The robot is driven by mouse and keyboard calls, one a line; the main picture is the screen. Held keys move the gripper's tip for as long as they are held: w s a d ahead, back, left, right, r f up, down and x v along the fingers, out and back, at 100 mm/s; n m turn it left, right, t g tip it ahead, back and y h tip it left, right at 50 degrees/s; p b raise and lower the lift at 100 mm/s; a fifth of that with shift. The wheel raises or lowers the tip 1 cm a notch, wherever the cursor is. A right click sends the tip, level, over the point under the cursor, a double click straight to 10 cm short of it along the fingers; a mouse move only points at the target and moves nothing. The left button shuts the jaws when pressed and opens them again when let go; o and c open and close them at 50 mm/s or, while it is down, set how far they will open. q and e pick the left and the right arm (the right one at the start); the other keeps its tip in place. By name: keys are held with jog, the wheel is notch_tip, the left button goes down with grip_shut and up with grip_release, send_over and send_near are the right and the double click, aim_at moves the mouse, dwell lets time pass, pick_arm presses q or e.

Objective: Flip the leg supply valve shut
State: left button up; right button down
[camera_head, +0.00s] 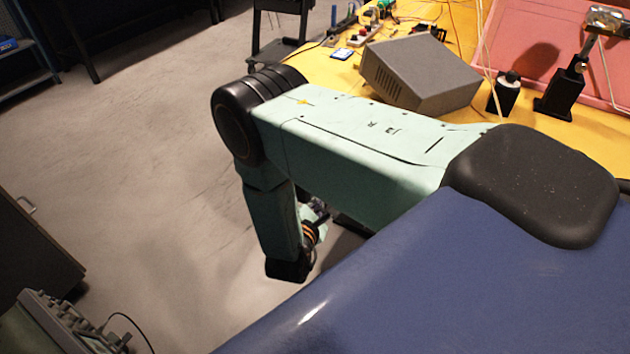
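I cannot pick out the leg supply valve with certainty. A mint-green limb of mine with black joints crosses the middle of the view and bends downward at its far end. Small metallic parts with orange bands (310,232) show beside its lower section, partly hidden by it. I cannot tell whether they belong to a valve. No gripper of mine can be made out in the head view.
A yellow-topped table (465,25) at the upper right bears a grey metal box (425,72), a black stand with a metal head (566,88) and a pink foam panel (540,45). A dark cabinet (30,250) stands at left. The grey floor (150,170) has free room.

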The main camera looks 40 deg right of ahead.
jog(key=r, duration=0.1)
jog(key=s+r, duration=0.1)
jog(key=r, duration=0.1)
jog(key=shift+s+d+p, duration=0.2)
jog(key=shift+d+p, duration=0.1)
jog(key=shift+d, duration=0.05)
jog(key=shift+w+r, duration=0.1)
jog(key=shift+r, duration=0.05)
dwell(0.6)
